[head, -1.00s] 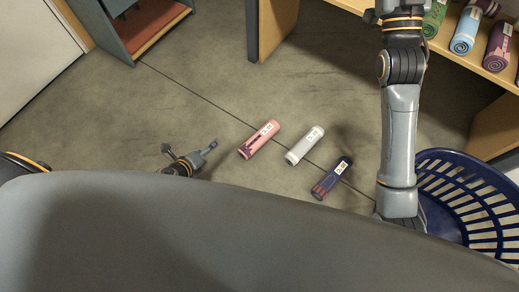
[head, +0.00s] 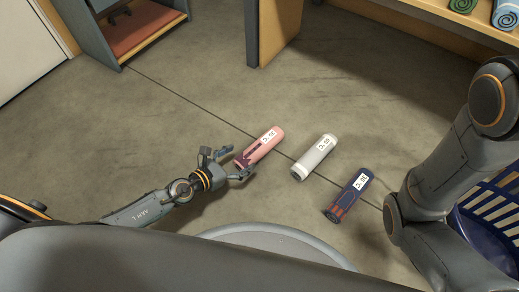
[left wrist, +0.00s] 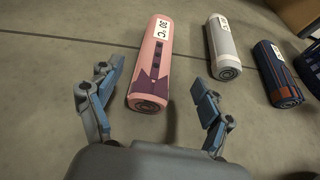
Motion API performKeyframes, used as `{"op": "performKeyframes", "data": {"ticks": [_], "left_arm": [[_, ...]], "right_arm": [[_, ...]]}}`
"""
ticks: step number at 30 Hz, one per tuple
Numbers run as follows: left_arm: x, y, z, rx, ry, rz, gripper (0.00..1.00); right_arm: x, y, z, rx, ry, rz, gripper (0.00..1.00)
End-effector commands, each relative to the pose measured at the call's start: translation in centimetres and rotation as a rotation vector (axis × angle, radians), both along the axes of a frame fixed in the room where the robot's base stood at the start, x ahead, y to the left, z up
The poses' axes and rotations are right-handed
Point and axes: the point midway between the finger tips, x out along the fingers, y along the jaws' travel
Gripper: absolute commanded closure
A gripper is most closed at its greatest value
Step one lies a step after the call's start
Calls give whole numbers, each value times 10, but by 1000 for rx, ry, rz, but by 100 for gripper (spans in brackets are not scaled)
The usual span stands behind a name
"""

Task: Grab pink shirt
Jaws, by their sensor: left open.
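The pink shirt (head: 262,146) is a rolled pink bundle with a white tag and a dark pattern, lying on the floor. It also shows in the left wrist view (left wrist: 154,62), its near end close to the space between my fingers. My left gripper (head: 226,162) is open and empty at the near-left end of the pink roll. In the left wrist view my left gripper's (left wrist: 158,100) fingers stand apart, one to either side of the roll's near end. I cannot tell whether they touch it. My right arm shows at the right, but its gripper is out of view.
A white roll (head: 314,157) and a dark blue roll (head: 347,195) lie to the right of the pink one. A blue basket (head: 490,215) stands at the right behind my right arm. Shelves (head: 440,14) with rolls are at the back right. Floor to the left is clear.

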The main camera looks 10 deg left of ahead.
Motion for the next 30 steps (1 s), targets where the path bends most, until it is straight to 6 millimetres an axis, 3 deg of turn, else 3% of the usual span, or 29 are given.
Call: {"op": "performKeyframes", "data": {"ticks": [3, 11, 21, 30], "left_arm": [[19, -11, -10, -3, 1, 1, 21], [35, -20, -19, -2, 2, 0, 21], [71, -37, -40, -2, 1, 1, 21], [74, -39, -40, -2, 3, 0, 23]], "right_arm": [[1, 0, -3, 0, 2, 0, 60], [1, 0, -8, 0, 2, 0, 60], [1, 0, -27, 0, 2, 0, 60], [1, 0, -26, -1, 3, -1, 60]]}}
